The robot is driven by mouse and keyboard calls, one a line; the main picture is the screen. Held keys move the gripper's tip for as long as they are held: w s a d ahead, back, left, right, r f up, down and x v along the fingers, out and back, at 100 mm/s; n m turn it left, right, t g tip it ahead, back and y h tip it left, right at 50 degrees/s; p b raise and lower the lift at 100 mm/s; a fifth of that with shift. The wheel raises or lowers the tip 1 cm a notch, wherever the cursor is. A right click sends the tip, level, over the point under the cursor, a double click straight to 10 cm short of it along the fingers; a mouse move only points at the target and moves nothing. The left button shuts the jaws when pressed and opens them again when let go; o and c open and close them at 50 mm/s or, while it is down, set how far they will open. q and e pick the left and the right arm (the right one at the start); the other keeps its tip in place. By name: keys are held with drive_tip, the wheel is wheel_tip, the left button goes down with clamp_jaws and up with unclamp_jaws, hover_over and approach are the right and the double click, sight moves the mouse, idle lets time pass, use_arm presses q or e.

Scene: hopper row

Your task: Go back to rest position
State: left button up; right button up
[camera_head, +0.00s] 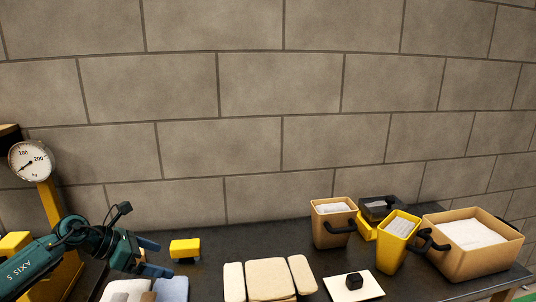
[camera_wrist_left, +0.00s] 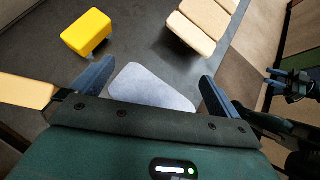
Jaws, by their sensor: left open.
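My left gripper (camera_head: 157,258) is over the left part of the dark table, fingers apart with nothing between them. In the left wrist view its two blue fingers (camera_wrist_left: 155,88) are spread, and a pale grey-blue bag (camera_wrist_left: 152,88) shows beyond them. This bag (camera_head: 171,288) lies below the gripper in the head view. My right gripper (camera_wrist_left: 276,78) shows small at the right edge of the left wrist view; whether it is open is unclear. It is not in the head view.
A yellow block (camera_head: 185,249) stands behind the left gripper, near a dial scale (camera_head: 32,160). Tan sacks (camera_head: 268,280) lie mid-table. A black cube (camera_head: 354,281) sits on a white sheet (camera_head: 371,287). Tan bins (camera_head: 328,231) (camera_head: 470,262) and a yellow bin (camera_head: 390,259) stand right.

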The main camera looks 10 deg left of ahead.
use_arm(q)
drive_tip(key=s+d+r+n+t, duration=0.1)
drive_tip(key=d+r+n+t, duration=0.3)
drive_tip(key=d+n+t, duration=0.95)
drive_tip(key=s+a+f+n+g+y, duration=0.25)
drive_tip(key=s+f+n+y, duration=0.25)
drive_tip(key=n, duration=0.6)
drive_tip(key=s+a+f+n+g+y, duration=0.1)
drive_tip(key=s+f+n+g+y, duration=0.35)
drive_tip(key=n, duration=0.65)
drive_tip(key=s+d+f+n+g+h, duration=0.15)
drive_tip(key=s+f+n+g, duration=0.3)
drive_tip(key=s, duration=0.65)
drive_tip(key=s+d+f+n+g, duration=0.25)
drive_tip(key=s+g, duration=0.25)
drive_tip(key=s, duration=0.5)
drive_tip(key=w+d+f+t+h+p, duration=0.3)
drive_tip(key=w+d+t, duration=0.3)
drive_tip(key=t, duration=0.1)
drive_tip(key=shift+f, duration=0.15)
use_arm(e)
drive_tip(key=shift+s+d+r+m+h, duration=0.15)
drive_tip(key=shift+d+r+m+h, duration=0.15)
drive_tip(key=shift+d+r+h, duration=0.25)
